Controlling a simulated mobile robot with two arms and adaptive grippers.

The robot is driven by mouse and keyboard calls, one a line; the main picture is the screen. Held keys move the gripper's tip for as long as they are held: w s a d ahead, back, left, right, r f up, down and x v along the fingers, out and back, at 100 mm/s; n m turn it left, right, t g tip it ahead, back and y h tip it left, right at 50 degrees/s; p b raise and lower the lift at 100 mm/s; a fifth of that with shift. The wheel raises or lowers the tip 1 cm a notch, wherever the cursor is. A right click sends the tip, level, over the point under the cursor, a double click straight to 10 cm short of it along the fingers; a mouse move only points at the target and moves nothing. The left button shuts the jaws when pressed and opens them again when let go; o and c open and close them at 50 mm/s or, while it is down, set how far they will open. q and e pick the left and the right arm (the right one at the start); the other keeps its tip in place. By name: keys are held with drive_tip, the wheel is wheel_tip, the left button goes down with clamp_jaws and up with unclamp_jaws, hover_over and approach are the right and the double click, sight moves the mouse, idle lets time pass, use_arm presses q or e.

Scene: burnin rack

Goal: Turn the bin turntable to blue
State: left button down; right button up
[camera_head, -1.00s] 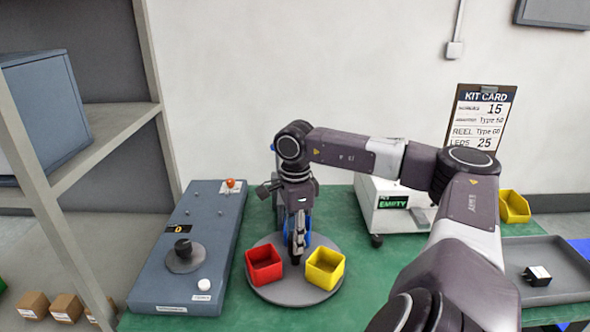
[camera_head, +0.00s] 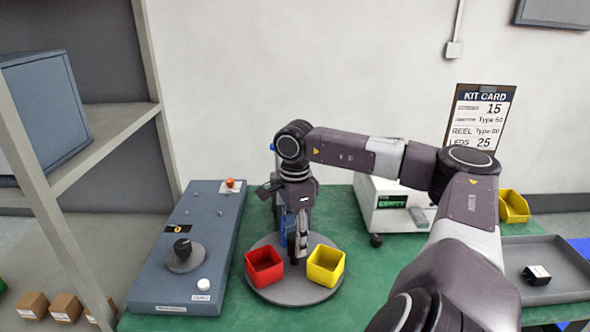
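The bin turntable (camera_head: 293,293) is a grey disc on the green table. A red bin (camera_head: 264,267) sits at its front left and a yellow bin (camera_head: 325,266) at its front right. A blue bin (camera_head: 284,228) shows only in part behind my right gripper, towards the back of the disc. My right gripper (camera_head: 298,257) points down over the middle of the turntable, between the bins. Its fingers look close together, but I cannot tell whether they are fully shut or touching anything. My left gripper is not in view.
A blue-grey panel (camera_head: 215,235) with a knob stands left of the turntable. A white machine (camera_head: 392,215) labelled EMPTY stands behind right. A grey tray (camera_head: 572,285) holding a small black part (camera_head: 536,274) and another yellow bin (camera_head: 514,206) are at the right.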

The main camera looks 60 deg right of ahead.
drive_tip(key=shift+r, duration=0.1)
wheel_tip(320, 180, up, 6)
drive_tip(key=shift+w+r, duration=0.1)
drive_tip(key=shift+r, duration=0.85)
idle(0.3)
